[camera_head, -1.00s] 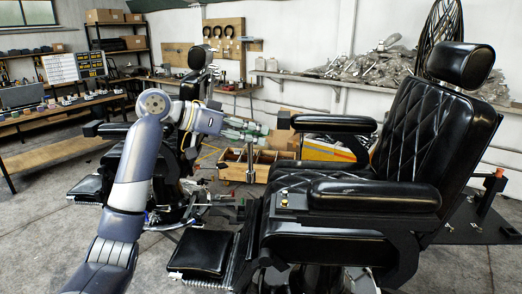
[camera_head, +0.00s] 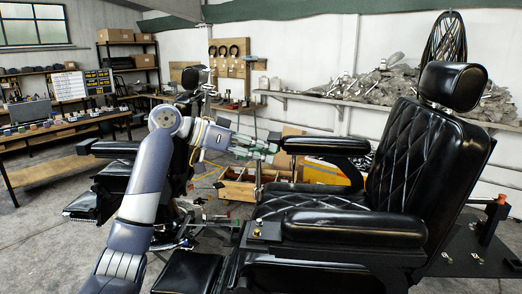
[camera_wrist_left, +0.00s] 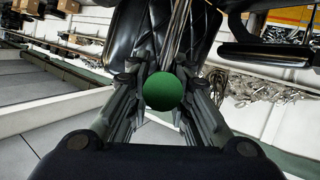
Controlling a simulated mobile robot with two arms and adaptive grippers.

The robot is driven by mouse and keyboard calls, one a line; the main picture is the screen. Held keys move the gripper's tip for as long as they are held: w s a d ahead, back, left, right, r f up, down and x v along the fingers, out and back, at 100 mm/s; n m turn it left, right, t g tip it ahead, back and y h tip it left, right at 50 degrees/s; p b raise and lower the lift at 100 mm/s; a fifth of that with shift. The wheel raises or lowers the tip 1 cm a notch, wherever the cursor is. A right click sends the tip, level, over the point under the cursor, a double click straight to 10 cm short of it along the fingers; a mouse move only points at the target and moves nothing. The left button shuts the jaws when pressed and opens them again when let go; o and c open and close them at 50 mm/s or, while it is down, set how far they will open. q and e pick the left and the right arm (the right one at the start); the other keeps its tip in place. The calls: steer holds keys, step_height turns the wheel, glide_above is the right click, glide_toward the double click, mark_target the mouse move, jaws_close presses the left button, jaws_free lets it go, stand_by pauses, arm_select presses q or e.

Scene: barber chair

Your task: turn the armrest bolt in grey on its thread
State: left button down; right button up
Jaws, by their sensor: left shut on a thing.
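My left gripper (camera_head: 264,149) is in front of the black barber chair, by the front end of its far armrest (camera_head: 325,145) in the picture. In the left wrist view, its fingers (camera_wrist_left: 163,112) are closed around a dark green ball-shaped knob (camera_wrist_left: 163,91). Shiny metal rods (camera_wrist_left: 178,38) show just beyond the knob. In the head view, a thin grey upright rod (camera_head: 257,182) stands below the fingers; I cannot tell whether it joins the knob. No grey armrest bolt can be made out for certain. My right gripper is not in view.
The near armrest (camera_head: 353,229) and the chair's seat (camera_head: 310,205) lie right of my arm. A footrest (camera_head: 187,272) is low in front. A second black chair (camera_head: 120,182) stands behind my left arm. A wooden box (camera_head: 235,191) is on the floor beyond.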

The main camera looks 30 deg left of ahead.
mark_target(261, 187)
arm_select(q)
step_height(261, 187, down, 2)
steer(key=shift+d+b, duration=0.1)
steer(key=shift+b, duration=0.65)
steer(key=shift+f, duration=0.25)
steer(key=shift+f+b, duration=0.6)
steer(key=shift+f, duration=0.05)
steer(key=shift+f+b, duration=0.4)
steer(key=shift+f, duration=0.45)
steer(key=shift+f+b, duration=0.55)
steer(key=shift+b, duration=0.05)
steer(key=shift+r, duration=0.2)
steer(key=shift+p, duration=0.3)
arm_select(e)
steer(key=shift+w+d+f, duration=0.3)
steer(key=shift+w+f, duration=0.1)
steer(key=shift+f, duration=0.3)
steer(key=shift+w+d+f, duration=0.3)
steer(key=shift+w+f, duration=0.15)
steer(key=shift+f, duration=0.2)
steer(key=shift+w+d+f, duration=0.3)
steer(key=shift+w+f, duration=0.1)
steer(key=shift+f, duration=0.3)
